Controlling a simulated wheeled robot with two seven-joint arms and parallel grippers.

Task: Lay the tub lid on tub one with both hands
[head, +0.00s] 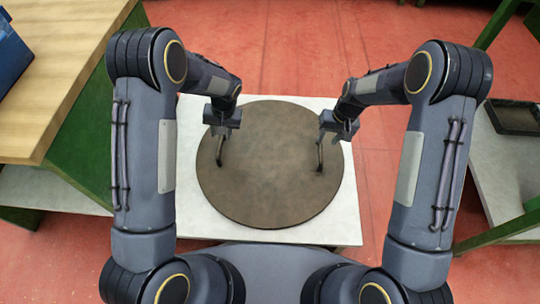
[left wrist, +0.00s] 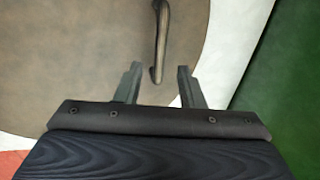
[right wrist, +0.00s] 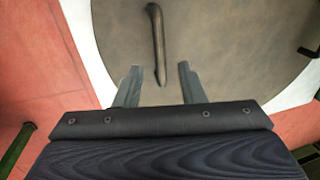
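The tub lid (head: 270,180) is a large round brown disc lying flat in the middle of a white surface. It has two dark handles, one at its left side (head: 220,151) and one at its right side (head: 319,156). My left gripper (head: 221,133) is above the left handle; in the left wrist view its fingers (left wrist: 157,80) are open, with the handle (left wrist: 161,40) between and beyond the tips. My right gripper (head: 326,138) is above the right handle; in the right wrist view its fingers (right wrist: 158,80) are open around the near end of the handle (right wrist: 156,40). No tub is distinguishable.
The white surface (head: 340,232) shows around the lid. A wooden-topped green bench (head: 60,70) with a blue box (head: 10,55) stands at the left. A pale table with a dark tray (head: 515,117) stands at the right. Red floor (head: 300,50) lies beyond.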

